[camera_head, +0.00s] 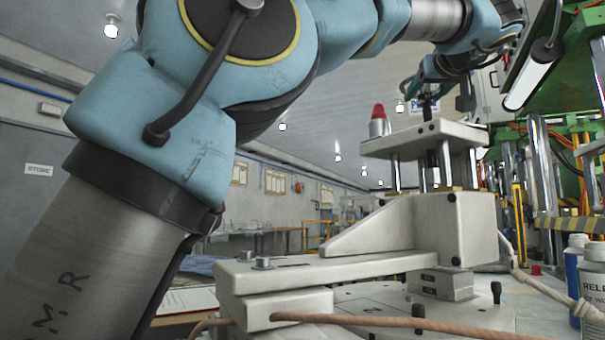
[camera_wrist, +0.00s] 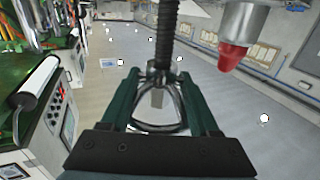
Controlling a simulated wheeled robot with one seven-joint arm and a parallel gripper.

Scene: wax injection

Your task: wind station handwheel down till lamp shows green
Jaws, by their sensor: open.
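The station (camera_head: 410,139) stands right of centre in the head view. Its lamp (camera_head: 378,112) shows red, and it also shows red in the wrist view (camera_wrist: 232,55), which looks upside down. In the wrist view a dark threaded screw (camera_wrist: 167,35) meets the hub of the handwheel (camera_wrist: 160,128), a ring with spokes. My gripper (camera_wrist: 160,80) is open, its green fingers on either side of the wheel. I cannot tell whether they touch the rim. In the head view my gripper (camera_head: 425,88) is above the station's top plate, and the wheel is mostly hidden there.
A green machine (camera_head: 570,85) with metal columns stands close on the right. Bottles (camera_head: 592,285) stand at the lower right. A brown hose (camera_head: 400,322) crosses the front. A red-tipped lamp housing stands beside the screw on the top plate.

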